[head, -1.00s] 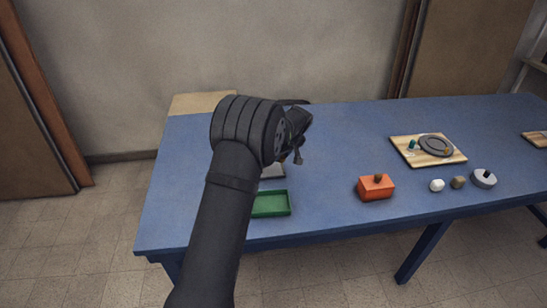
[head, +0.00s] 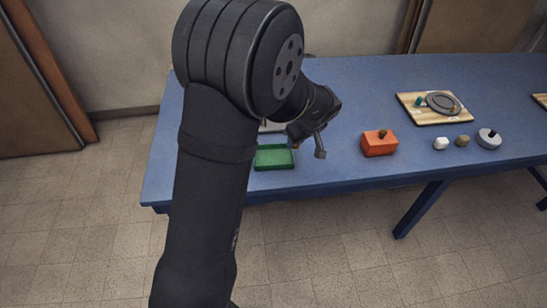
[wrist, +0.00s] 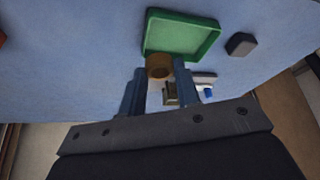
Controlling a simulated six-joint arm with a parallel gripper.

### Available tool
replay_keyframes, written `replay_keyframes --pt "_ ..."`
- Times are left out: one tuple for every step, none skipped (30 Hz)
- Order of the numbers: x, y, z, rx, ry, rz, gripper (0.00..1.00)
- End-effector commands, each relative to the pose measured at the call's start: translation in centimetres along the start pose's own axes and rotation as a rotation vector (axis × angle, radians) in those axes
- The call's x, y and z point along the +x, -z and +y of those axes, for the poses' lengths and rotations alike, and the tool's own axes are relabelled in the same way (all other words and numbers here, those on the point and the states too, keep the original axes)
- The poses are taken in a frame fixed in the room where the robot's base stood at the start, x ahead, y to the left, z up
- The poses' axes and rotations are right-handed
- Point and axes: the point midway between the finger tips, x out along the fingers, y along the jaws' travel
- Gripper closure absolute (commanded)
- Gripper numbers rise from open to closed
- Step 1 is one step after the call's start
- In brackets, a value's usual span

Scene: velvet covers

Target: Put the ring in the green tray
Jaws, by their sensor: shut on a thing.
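The ring (wrist: 159,66) is brown-orange and sits between the fingertips of my gripper (wrist: 161,72) in the wrist view. My gripper is shut on it. The green tray (wrist: 208,38) is a shallow rectangle with raised walls, just beyond the ring in that view. In the head view the green tray (head: 274,164) lies near the table's front edge, and my gripper (head: 308,150) is above the table by its right side. The ring is barely visible there. The tray floor that shows is empty.
An orange box (head: 379,145) with a brown knob stands right of the tray. Further right are a white lump (head: 440,143), a brown one (head: 462,141) and a grey round weight (head: 489,139). A wooden board (head: 426,117) with a grey dish lies behind. A dark block (wrist: 241,44) is beside the tray.

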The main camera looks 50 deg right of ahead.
Motion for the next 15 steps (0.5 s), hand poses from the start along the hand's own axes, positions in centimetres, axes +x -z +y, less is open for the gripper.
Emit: replay_keyframes --pt "-0.3 -0.7 -0.9 -0.001 0.0 -0.001 0.92" --pt "-0.4 -1.1 -1.2 -0.001 0.0 -0.001 0.92" --pt "-0.4 -1.5 -1.7 -0.001 0.001 -0.001 0.92" --pt "-0.5 -1.7 -1.9 -0.003 0.0 -0.001 0.92" --pt "-0.5 -1.9 -2.2 -0.004 0.0 -0.002 0.92" --pt "-0.5 -2.0 -2.4 -0.005 0.0 -0.002 0.92" --pt "-0.3 -2.0 -2.6 -0.006 0.0 -0.003 0.92" --pt "-0.1 -1.9 -2.8 -0.006 0.001 -0.003 0.92" --pt "0.4 -1.6 -3.0 -0.008 0.002 -0.003 0.92" --pt "0.8 -1.4 -3.1 -0.008 0.003 -0.004 0.92" --pt "1.4 -1.0 -3.3 -0.009 0.003 -0.004 0.92" --pt "2.2 -0.4 -3.6 -0.009 0.004 -0.004 0.92" --pt "2.9 0.1 -3.8 -0.009 0.004 -0.004 0.92" --pt "3.5 0.5 -4.0 -0.01 0.005 -0.004 0.92" --pt "4.4 1.1 -4.3 -0.009 0.005 -0.004 0.92"
